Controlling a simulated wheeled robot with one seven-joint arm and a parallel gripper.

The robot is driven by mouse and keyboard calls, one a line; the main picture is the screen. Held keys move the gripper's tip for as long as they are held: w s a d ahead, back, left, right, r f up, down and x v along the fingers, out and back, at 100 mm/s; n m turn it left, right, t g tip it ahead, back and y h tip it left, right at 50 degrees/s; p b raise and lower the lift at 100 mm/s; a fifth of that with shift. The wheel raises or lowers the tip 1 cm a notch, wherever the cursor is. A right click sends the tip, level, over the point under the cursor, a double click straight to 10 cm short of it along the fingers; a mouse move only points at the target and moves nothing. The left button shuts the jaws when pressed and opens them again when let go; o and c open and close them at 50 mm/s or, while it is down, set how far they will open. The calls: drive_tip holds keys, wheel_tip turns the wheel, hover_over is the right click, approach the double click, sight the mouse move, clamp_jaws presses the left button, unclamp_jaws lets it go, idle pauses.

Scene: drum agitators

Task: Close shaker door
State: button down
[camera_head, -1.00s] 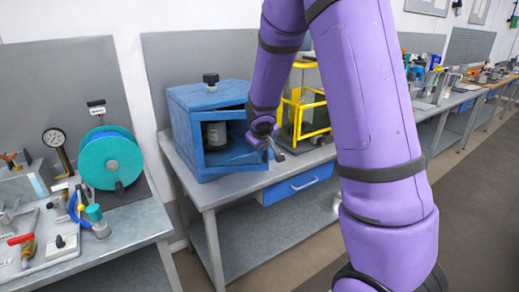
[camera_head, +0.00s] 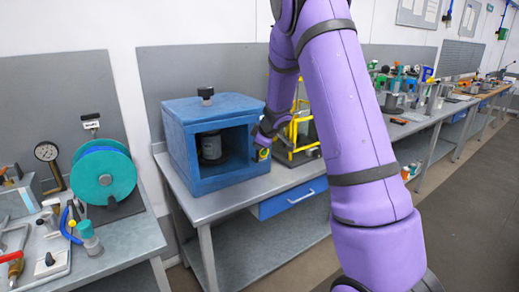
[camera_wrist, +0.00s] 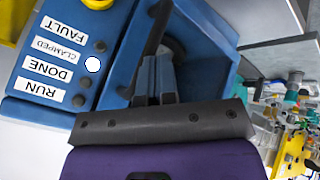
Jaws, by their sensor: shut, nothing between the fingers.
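The shaker is a blue box (camera_head: 187,150) on the bench, with a dark knob on top. Its front opening is uncovered and a grey can (camera_head: 210,146) stands inside. No door panel covers the opening; I cannot make out the door clearly. My gripper (camera_head: 264,150) is at the right front edge of the box, partly hidden by my wrist. In the wrist view, the shut, empty fingers (camera_wrist: 155,78) point at the blue front, between the label panel (camera_wrist: 62,62) and the opening. A dark bar (camera_wrist: 158,26) lies just beyond them; contact is unclear.
A yellow-framed device (camera_head: 300,130) stands close right of the shaker. A blue drawer (camera_head: 288,198) is under the bench top. A teal reel (camera_head: 103,174) and tools are on the left bench. The bench strip before the shaker is clear.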

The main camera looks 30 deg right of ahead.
drive_tip(key=shift+w+d+n+y, duration=0.2)
drive_tip(key=shift+w+n, duration=0.1)
drive_tip(key=shift+w, duration=0.35)
drive_tip(key=shift+w+d+n+y, duration=0.2)
drive_tip(key=shift+w+n, duration=0.1)
drive_tip(key=shift+w, duration=0.45)
drive_tip(key=shift+w+r, duration=0.1)
drive_tip(key=shift+r, duration=0.05)
